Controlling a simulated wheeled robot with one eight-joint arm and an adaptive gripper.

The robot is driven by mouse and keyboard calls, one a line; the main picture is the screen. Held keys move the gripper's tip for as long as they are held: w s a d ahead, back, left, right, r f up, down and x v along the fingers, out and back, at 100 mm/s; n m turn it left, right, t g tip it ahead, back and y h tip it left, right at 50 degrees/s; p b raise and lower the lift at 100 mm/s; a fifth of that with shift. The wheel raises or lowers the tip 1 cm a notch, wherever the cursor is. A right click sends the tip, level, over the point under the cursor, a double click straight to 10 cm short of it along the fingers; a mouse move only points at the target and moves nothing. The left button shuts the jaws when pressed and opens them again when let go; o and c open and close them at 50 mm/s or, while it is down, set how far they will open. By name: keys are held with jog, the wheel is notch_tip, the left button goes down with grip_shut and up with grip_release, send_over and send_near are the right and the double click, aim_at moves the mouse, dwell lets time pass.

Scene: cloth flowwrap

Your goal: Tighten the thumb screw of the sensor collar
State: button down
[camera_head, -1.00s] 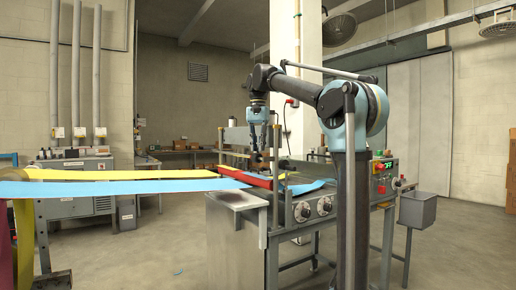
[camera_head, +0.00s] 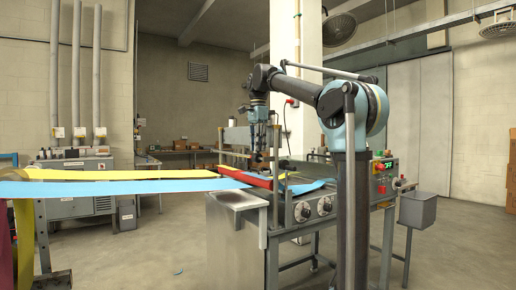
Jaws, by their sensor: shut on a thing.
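My gripper (camera_head: 262,155) points straight down over the flow-wrap machine, its fingertips at a small dark brownish part (camera_head: 258,164), which seems to be the sensor collar on a bar. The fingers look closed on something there. The thumb screw itself is too small to make out and is hidden at the fingertips. The machine (camera_head: 285,205) stands in the middle, with a red former edge (camera_head: 246,178) just below my gripper.
Blue cloth (camera_head: 120,187) and yellow cloth (camera_head: 120,174) run in from the left onto the machine. Upright posts (camera_head: 276,185) stand close to my gripper. A control panel (camera_head: 382,178) and grey box (camera_head: 418,210) are on the right.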

jog(key=shift+m, duration=0.3)
jog(key=c, duration=1.5)
grip_release()
jog(key=shift+d, duration=0.1)
notch_tip(320, 180, up, 12)
jog(key=shift+w+f, duration=0.1)
